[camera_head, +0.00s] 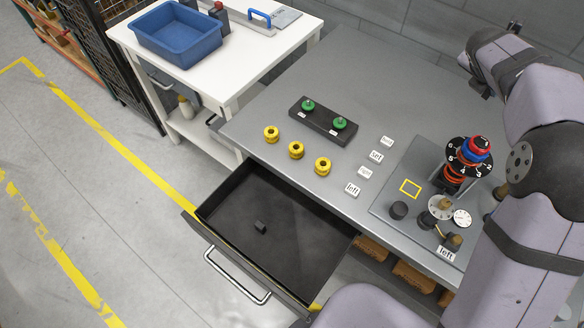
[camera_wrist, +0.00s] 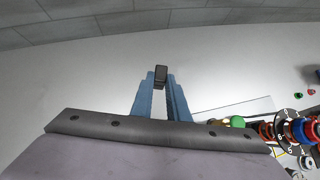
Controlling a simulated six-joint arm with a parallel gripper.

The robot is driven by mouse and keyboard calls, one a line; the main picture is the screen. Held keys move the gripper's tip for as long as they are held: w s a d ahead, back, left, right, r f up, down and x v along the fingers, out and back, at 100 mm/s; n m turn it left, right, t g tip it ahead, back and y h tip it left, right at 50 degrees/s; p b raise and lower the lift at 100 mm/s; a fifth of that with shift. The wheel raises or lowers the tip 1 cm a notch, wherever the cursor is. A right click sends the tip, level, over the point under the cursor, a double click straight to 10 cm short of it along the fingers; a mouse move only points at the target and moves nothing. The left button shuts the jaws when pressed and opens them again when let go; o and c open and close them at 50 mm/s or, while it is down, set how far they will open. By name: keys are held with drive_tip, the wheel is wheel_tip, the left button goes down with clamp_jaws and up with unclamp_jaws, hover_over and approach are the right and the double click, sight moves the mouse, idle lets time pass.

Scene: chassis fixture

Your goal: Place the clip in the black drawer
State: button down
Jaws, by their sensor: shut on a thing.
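My gripper (camera_wrist: 161,88) shows in the wrist view with its two blue fingers shut on a small dark clip (camera_wrist: 161,74) at their tips. The table surface appears below and beyond the clip, apart from it. In the head view my arm fills the right side, and I cannot make out the fingers or the held clip there. The black drawer (camera_head: 290,253) is pulled open at the front of the grey table. Another small dark clip-like piece (camera_head: 261,227) lies on the drawer floor, near its middle.
Yellow spools (camera_head: 296,150) and a dark block with green knobs (camera_head: 323,121) stand on the table (camera_head: 265,105) behind the drawer. A fixture plate with a numbered dial stack (camera_head: 468,158) stands at right. A blue bin (camera_head: 176,34) sits on the white side table.

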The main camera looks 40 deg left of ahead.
drive_tip(key=s+d+f, duration=0.3)
drive_tip(key=s+d, duration=0.3)
drive_tip(key=s, duration=0.3)
drive_tip(key=s+d+f, duration=0.3)
drive_tip(key=s+d, duration=0.3)
drive_tip(key=s, duration=0.4)
drive_tip(key=s+a+r, duration=0.4)
drive_tip(key=a, duration=0.4)
drive_tip(key=s+a+f+n+y+b, duration=0.1)
drive_tip(key=s+a+f+b, duration=0.35)
drive_tip(key=a, duration=0.35)
drive_tip(key=s+a+f+n+y+b, duration=0.1)
drive_tip(key=s+a+f+b, duration=0.3)
drive_tip(key=a, duration=0.5)
drive_tip(key=n+b, duration=0.2)
drive_tip(key=b, duration=0.9)
hover_over(297, 250)
wheel_tip(297, 250, down, 12)
drive_tip(key=shift+r+y, duration=0.15)
drive_tip(key=shift+y, duration=0.25)
drive_tip(key=shift+f+b, duration=1.05)
drive_tip(key=shift+f, duration=3.95)
